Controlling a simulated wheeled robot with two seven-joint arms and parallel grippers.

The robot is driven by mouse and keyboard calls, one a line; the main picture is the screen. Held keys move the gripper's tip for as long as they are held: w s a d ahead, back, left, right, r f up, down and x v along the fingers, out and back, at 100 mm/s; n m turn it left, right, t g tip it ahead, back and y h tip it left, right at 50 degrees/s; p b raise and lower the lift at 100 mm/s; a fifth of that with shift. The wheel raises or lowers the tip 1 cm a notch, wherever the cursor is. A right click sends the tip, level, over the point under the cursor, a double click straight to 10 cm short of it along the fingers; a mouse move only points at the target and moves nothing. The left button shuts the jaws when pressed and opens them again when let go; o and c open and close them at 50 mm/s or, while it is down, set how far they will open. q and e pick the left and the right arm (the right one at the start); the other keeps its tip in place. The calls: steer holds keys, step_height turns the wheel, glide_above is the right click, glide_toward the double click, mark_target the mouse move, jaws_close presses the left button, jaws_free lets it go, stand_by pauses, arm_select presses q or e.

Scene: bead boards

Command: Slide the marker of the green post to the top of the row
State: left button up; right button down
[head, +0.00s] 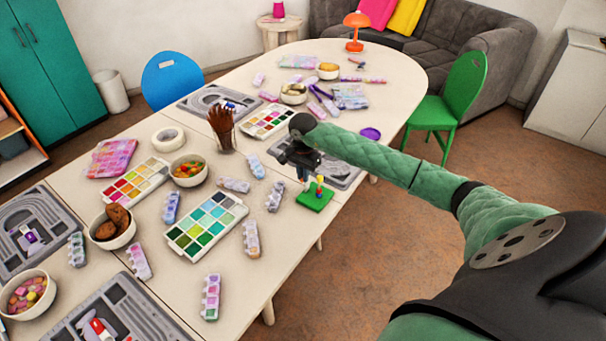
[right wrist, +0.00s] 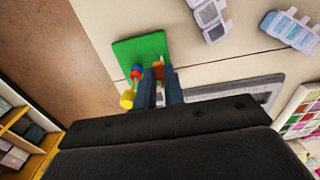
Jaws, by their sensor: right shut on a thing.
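The green base (head: 314,197) of the post lies on the table near its right edge, and it also shows in the right wrist view (right wrist: 138,48). Coloured beads (head: 319,182) stand on it in a row. In the right wrist view the row has a yellow bead (right wrist: 127,99) and red and blue ones (right wrist: 137,72). My right gripper (right wrist: 158,88) is at the base, beside the beads, shut on a small orange piece (right wrist: 167,75) that looks like the marker. The fingers hide most of this piece. My left gripper is out of view.
A grey tray (head: 345,178) lies just behind the green base. Paint palettes (head: 206,222), a cup of brown sticks (head: 222,130) and several pastel bead strips (head: 274,196) lie to the left. The table's right edge is close to the base.

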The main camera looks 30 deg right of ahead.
steer(key=shift+f+b, duration=1.8)
steer(key=shift+f, duration=0.25)
steer(key=c, duration=1.4)
jaws_free()
steer(key=shift+r, duration=0.1)
